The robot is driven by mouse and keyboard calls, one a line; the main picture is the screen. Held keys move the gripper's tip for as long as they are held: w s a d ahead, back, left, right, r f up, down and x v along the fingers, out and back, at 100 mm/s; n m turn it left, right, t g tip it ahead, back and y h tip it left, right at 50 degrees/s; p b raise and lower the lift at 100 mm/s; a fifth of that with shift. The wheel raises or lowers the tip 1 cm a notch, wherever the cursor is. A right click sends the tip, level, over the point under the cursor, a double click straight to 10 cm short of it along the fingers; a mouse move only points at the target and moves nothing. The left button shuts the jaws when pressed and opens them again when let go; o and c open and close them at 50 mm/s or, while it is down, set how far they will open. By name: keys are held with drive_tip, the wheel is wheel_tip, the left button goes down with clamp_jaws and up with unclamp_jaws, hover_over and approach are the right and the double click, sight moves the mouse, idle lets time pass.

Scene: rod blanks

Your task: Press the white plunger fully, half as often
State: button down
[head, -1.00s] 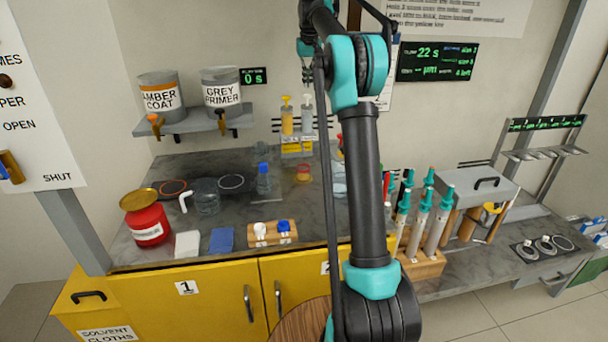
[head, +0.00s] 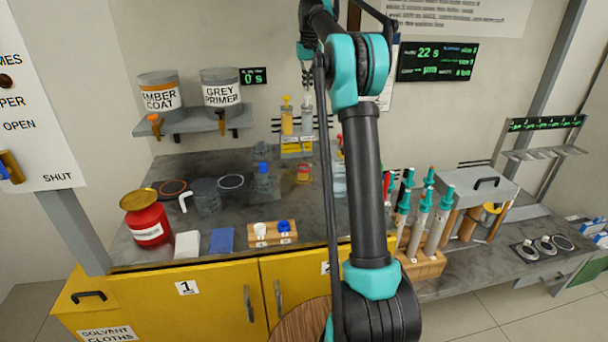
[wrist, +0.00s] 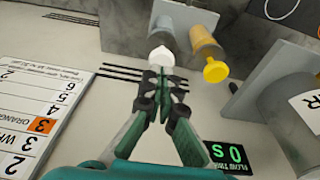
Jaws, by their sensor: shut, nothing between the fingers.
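The white plunger (wrist: 161,57) is on top of a clear dispenser bottle (head: 307,121) on the small stand against the back wall. My gripper (wrist: 161,73) is shut and empty, with its fingertips at the top of the white plunger, seemingly touching it. In the head view my gripper (head: 307,82) is directly above that bottle and hides the plunger's top. The yellow plunger (wrist: 215,70) stands beside it, also seen in the head view (head: 287,100), and is clear of my fingers. How far the white plunger is pressed cannot be told.
A shelf with the amber coat can (head: 160,96) and grey primer can (head: 221,92) is left of the dispensers. A small display (head: 253,76) reads 0 s. Syringes stand in a wooden rack (head: 425,265) at right. The counter holds beakers and a red can (head: 147,223).

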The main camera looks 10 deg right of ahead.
sight(307, 95)
drive_tip(key=shift+f, duration=0.15)
idle(0.5)
drive_tip(key=shift+f, duration=1.8)
drive_tip(key=shift+r, duration=1.95)
wheel_tip(307, 95, up, 6)
